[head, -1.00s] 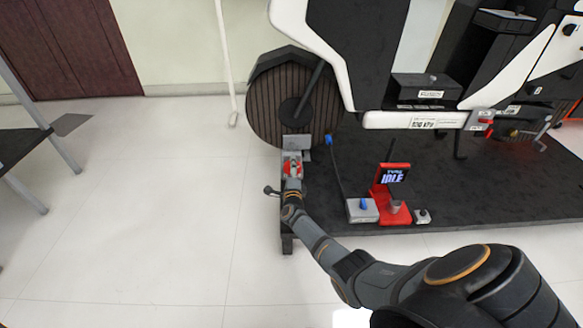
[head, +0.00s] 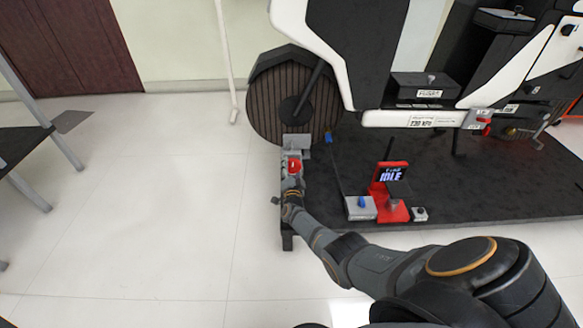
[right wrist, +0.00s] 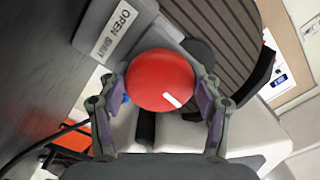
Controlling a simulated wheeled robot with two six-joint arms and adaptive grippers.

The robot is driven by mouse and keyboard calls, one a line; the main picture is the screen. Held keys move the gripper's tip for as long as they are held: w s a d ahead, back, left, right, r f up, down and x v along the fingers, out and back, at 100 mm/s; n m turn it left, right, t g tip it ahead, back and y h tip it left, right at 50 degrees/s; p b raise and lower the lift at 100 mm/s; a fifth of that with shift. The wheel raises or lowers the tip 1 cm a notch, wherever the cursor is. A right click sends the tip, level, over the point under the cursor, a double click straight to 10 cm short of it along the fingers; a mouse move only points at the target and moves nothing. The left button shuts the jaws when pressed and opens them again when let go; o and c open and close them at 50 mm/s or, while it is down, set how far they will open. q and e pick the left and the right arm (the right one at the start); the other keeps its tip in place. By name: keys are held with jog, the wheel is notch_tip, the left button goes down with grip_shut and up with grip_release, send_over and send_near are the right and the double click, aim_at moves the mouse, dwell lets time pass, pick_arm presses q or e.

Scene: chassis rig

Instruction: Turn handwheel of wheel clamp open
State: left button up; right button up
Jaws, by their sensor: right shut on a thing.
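The wheel clamp's handwheel (right wrist: 160,80) is a round red knob with a white mark at its lower right. It also shows as a small red spot in the head view (head: 294,165), at the foot of the large ribbed wheel (head: 270,98). My right gripper (right wrist: 164,98) is shut on the handwheel, with a finger on each side of it. In the head view the right gripper (head: 293,186) reaches the clamp from the front. A grey plate with an "OPEN SHUT" label (right wrist: 114,32) is beside the handwheel. My left gripper is not in view.
A red stand with a screen reading "IDLE" (head: 391,176) and a grey box with a blue knob (head: 361,207) stand on the dark platform (head: 470,190) to the right. A black table (head: 18,143) is at the far left. The pale floor between is clear.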

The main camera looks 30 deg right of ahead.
jog(key=shift+n, duration=0.7)
jog(key=o, duration=1.2)
jog(key=shift+c, duration=0.2)
jog(key=v, duration=1.2)
jog(key=shift+s, duration=0.1)
